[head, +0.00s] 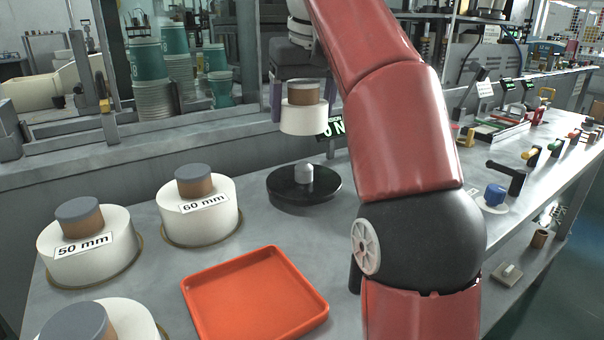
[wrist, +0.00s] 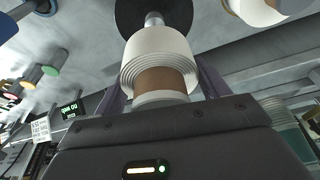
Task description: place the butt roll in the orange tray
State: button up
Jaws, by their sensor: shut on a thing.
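The butt roll (head: 303,117) is a small white paper roll around a brown core. My gripper (head: 303,92) is shut on it and holds it in the air, above and apart from the black spindle disc (head: 290,190) with its pale hub. In the wrist view the butt roll (wrist: 158,55) shows between my gripper's fingers (wrist: 163,90), its outer layers stepped, with the black disc (wrist: 135,12) beyond. The orange tray (head: 254,298) lies flat and empty on the grey bench, in front of the disc.
White rolls marked 60 mm (head: 200,220) and 50 mm (head: 88,262) stand at the left of the tray, with a third roll (head: 105,322) at the bottom edge. Coloured knobs and a black-handled lever (head: 505,175) are on the right. My red arm covers the bench right of the tray.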

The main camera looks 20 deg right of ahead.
jog(key=shift+f+b, duration=0.45)
jog(key=shift+f, duration=4.25)
jog(key=shift+f, duration=0.25)
jog(key=o, duration=1.1)
jog(key=shift+c, duration=0.2)
